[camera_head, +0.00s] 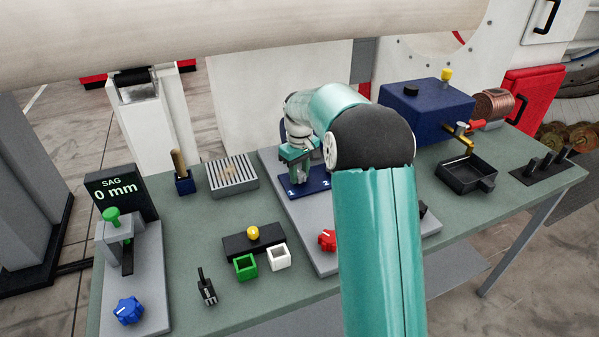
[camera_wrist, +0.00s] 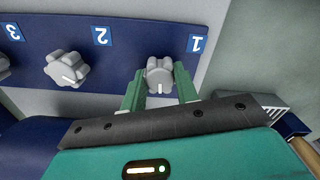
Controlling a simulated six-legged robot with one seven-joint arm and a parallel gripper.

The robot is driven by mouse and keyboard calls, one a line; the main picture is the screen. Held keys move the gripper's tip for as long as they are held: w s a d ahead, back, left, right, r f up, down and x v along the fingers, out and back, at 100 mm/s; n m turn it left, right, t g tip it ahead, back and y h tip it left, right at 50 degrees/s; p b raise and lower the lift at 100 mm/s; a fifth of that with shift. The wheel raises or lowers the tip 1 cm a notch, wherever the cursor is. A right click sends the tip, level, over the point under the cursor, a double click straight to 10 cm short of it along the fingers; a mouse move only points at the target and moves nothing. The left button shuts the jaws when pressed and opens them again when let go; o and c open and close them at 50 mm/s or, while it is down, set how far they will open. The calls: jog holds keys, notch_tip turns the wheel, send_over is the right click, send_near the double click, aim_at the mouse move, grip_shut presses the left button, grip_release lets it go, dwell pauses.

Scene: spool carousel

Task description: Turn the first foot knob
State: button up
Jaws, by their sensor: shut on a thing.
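In the wrist view, the first foot knob (camera_wrist: 160,73) is a grey lobed knob with a white pointer line, beside the white label 1 on a dark blue panel (camera_wrist: 130,50). The line points toward my gripper's palm. My gripper (camera_wrist: 160,82) is shut on this knob, one green finger on each side. A second grey knob (camera_wrist: 66,70) by label 2 has its line slanting; a third knob (camera_wrist: 4,66) is partly cut off at the left edge. In the head view, my gripper (camera_head: 298,172) is at the label 1 end of the blue panel (camera_head: 312,187); its knob is hidden.
A slatted grey block (camera_head: 233,174) and a brush-like tool in a blue holder (camera_head: 184,184) stand left of the panel. A red knob (camera_head: 326,240) is in front. A SAG display (camera_head: 118,190) reads 0 mm. A blue box (camera_head: 427,112) stands at the back right.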

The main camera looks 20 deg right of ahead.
aim_at(300, 173)
jog(key=n, duration=0.5)
jog(key=shift+n, duration=2.6)
jog(key=o, duration=1)
notch_tip(300, 173, up, 14)
jog(key=shift+f, duration=0.1)
